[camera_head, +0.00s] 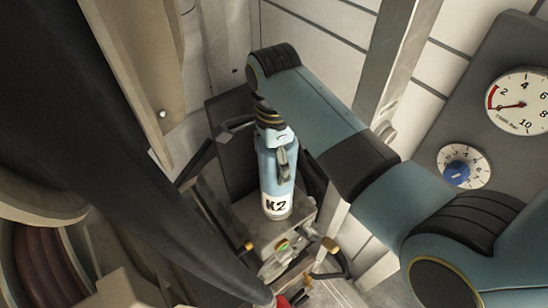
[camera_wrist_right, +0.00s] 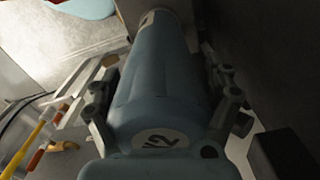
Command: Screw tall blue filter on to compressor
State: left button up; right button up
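The tall blue filter (camera_head: 275,172) stands upright in the middle of the head view, with a white K2 label near its lower end. That lower end is at a grey metal block (camera_head: 247,213), likely part of the compressor; I cannot tell whether they are joined. My right gripper (camera_head: 283,155) comes in from above, at the filter's upper part. In the right wrist view the filter (camera_wrist_right: 160,60) runs away from the camera between the two fingers of the gripper (camera_wrist_right: 165,105), which press close on both sides. The filter's threads are hidden. My left gripper is not in view.
A pressure gauge (camera_head: 521,103) and a blue knob (camera_head: 456,172) sit on a grey panel at right. Yellow-tipped handles (camera_head: 330,245) stick out below the block. A thick dark bar crosses the left. A metal post (camera_head: 385,70) stands behind my right arm.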

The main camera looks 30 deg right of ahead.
jog(key=c, duration=0.4)
jog(key=m, duration=0.5)
jog(key=shift+w+d, duration=0.1)
jog(key=m, duration=0.5)
jog(key=shift+w+d+f, duration=0.1)
jog(key=shift+w+d, duration=0.05)
jog(key=m+b, duration=0.2)
jog(key=b, duration=0.4)
jog(key=m+b, duration=0.3)
jog(key=b, duration=0.4)
jog(key=shift+w+d, duration=0.15)
jog(key=shift+w, duration=0.05)
dwell(0.5)
